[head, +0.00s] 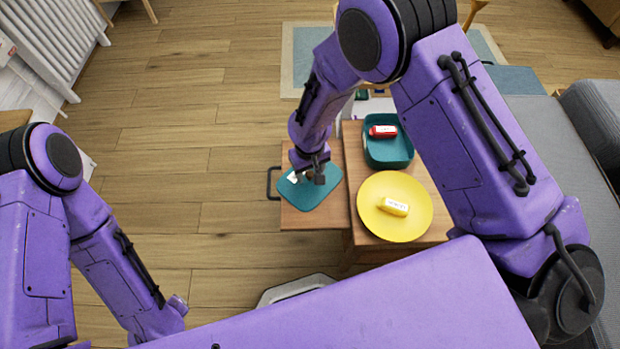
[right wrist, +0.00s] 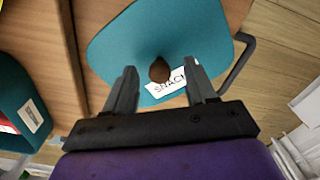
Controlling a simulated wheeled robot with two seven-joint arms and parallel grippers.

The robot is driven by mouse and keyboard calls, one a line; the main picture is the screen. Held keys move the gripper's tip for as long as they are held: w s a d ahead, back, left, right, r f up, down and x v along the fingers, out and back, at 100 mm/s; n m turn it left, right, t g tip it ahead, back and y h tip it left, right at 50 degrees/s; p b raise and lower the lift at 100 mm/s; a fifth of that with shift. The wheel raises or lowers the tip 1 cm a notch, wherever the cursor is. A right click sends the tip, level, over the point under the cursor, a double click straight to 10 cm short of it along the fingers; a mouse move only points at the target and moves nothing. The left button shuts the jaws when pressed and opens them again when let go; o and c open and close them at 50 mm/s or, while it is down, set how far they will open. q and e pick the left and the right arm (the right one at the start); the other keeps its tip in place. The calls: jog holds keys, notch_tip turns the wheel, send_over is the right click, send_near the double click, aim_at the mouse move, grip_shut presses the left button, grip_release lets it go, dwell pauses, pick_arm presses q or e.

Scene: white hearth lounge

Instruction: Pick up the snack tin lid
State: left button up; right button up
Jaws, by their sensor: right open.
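The snack tin lid (head: 303,194) is a flat teal piece with rounded corners, lying on the wooden surface left of the yellow plate. In the right wrist view the lid (right wrist: 160,45) shows a brown knob (right wrist: 159,70) and a white label (right wrist: 168,82) that starts "SNAC". My right gripper (head: 318,172) is over the lid. Its two fingers (right wrist: 163,80) are open, one on each side of the knob in the picture, with nothing held. I cannot tell whether they touch the lid. My left arm shows at the lower left, but its fingers are not clearly seen.
A teal tin (head: 388,152) with a red packet (head: 383,131) inside stands on the wooden table. A yellow plate (head: 372,220) holds a yellow item (head: 393,206). A dark handle (head: 271,183) sticks out left of the lid. A grey sofa (head: 560,150) lies at right; floor at left is clear.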

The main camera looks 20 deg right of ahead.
grip_shut()
jog(key=shift+r, duration=0.15)
